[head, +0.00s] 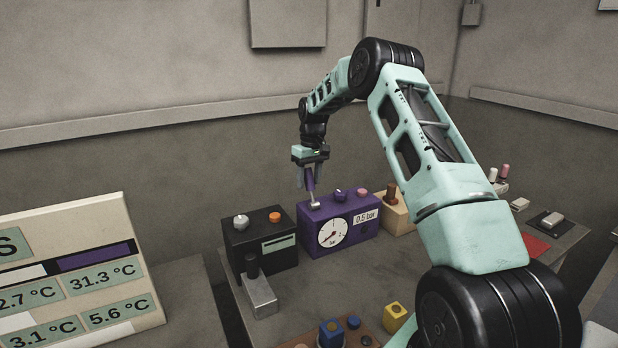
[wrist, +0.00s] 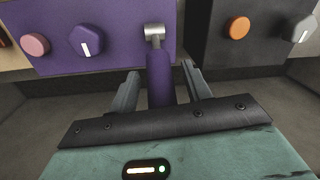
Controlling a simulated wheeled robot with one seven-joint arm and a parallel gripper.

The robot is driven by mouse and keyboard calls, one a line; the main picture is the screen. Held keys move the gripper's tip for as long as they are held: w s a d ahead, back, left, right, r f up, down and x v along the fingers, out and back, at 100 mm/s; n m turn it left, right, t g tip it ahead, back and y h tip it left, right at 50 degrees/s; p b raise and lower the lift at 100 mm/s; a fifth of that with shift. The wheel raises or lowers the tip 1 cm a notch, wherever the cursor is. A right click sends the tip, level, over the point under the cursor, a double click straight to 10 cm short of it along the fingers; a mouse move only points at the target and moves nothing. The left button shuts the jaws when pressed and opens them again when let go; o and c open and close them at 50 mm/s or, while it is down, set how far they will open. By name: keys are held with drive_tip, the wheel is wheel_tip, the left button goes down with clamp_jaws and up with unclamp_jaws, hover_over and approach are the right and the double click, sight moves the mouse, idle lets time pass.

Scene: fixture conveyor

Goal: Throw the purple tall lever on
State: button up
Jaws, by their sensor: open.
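The purple tall lever (head: 310,187) stands up from the top left of the purple box (head: 345,239), rising from a silver metal base. My gripper (head: 309,186) is above the box, pointing down, with its fingers around the lever's upper part. In the wrist view the purple lever (wrist: 160,80) lies between the two spread fingers of my gripper (wrist: 161,78), with a gap on each side. Its silver base (wrist: 154,34) shows beyond the fingertips. The near end of the lever is hidden behind the dark gripper plate.
A black box (head: 262,243) with an orange button stands left of the purple box, and a wooden box (head: 395,213) stands right. The purple box carries a dial, a knob and a pink button (wrist: 35,44). Blue and yellow blocks (head: 396,316) are near the front. A display panel (head: 75,270) is at left.

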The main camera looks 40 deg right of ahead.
drive_tip(key=shift+f, duration=0.35)
clamp_jaws()
